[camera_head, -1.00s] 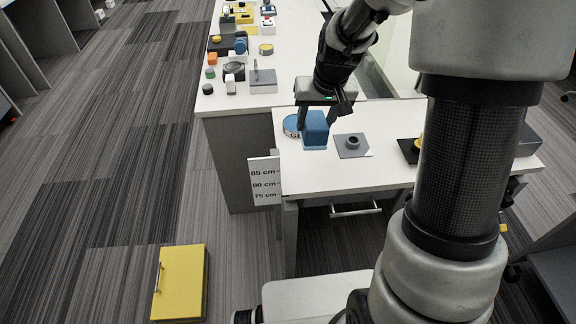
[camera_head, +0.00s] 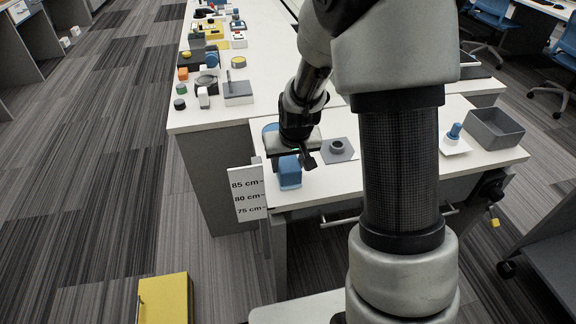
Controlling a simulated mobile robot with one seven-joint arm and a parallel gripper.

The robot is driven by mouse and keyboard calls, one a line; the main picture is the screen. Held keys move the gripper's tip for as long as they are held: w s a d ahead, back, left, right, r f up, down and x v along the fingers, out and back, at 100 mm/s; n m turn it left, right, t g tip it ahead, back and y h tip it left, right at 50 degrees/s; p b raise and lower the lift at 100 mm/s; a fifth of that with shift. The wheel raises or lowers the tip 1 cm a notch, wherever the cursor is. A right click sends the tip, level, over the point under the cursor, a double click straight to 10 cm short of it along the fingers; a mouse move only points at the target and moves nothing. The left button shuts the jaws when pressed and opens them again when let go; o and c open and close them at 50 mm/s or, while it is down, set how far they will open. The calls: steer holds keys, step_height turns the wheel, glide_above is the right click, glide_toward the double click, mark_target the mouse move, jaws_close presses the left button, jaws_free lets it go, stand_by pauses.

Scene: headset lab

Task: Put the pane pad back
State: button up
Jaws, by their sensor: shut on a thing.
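A blue block (camera_head: 289,172), which I take to be the pane pad, is at the near left part of the white table (camera_head: 310,192). My gripper (camera_head: 289,156) is right above it and shut on its top. I cannot tell whether the block touches the table or hangs just over it. A blue round can (camera_head: 270,129) stands behind my gripper and is partly hidden by it.
A grey plate with a round grey piece (camera_head: 338,149) lies right of my gripper. Beyond my arm are a blue knobbed piece (camera_head: 455,132) on a white square and a grey open bin (camera_head: 495,128). A height sign (camera_head: 248,194) stands at the table's left front. A yellow box (camera_head: 166,299) lies on the floor.

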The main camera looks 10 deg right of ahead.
steer(key=o, duration=0.9)
steer(key=shift+f, duration=0.1)
